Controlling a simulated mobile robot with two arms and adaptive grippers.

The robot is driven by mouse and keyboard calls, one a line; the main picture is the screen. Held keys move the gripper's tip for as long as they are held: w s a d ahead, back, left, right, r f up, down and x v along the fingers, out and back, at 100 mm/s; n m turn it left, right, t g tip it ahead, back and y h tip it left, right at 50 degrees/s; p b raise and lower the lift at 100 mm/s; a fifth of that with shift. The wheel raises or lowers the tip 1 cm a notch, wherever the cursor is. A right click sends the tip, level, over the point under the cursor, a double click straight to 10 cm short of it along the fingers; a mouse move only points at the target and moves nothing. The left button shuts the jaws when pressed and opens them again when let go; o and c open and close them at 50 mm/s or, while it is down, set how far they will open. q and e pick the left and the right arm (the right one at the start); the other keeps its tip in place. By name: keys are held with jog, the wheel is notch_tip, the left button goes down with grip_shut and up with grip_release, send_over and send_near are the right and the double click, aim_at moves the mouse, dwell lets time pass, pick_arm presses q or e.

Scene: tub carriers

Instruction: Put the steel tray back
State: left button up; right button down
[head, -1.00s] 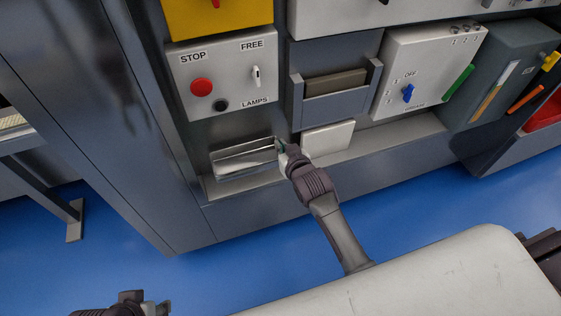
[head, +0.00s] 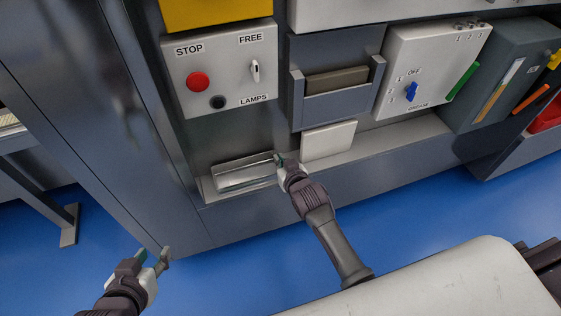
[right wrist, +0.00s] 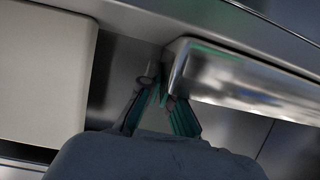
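The steel tray (head: 243,174) is a shiny, shallow open tray. In the head view it lies roughly level at the left end of the grey shelf (head: 383,146), below the STOP panel. My right gripper (head: 279,160) is at the tray's right end. In the right wrist view the tray (right wrist: 240,80) fills the upper right, and the fingertips of my right gripper (right wrist: 162,97) close on the edge of its end wall. The tray's underside is hidden, so full contact with the shelf is not certain. My left gripper (head: 153,258) is open and empty, low at the left above the floor.
A white block (head: 328,141) stands on the shelf just right of the tray. The control panel (head: 219,70) with a red button is above the tray. A grey holder (head: 340,106) hangs above the block. A cabinet side (head: 110,120) bounds the left. The blue floor is clear.

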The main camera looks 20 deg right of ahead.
dwell(0.3)
jog(key=c, duration=1.7)
grip_release()
jog(key=o, duration=0.4)
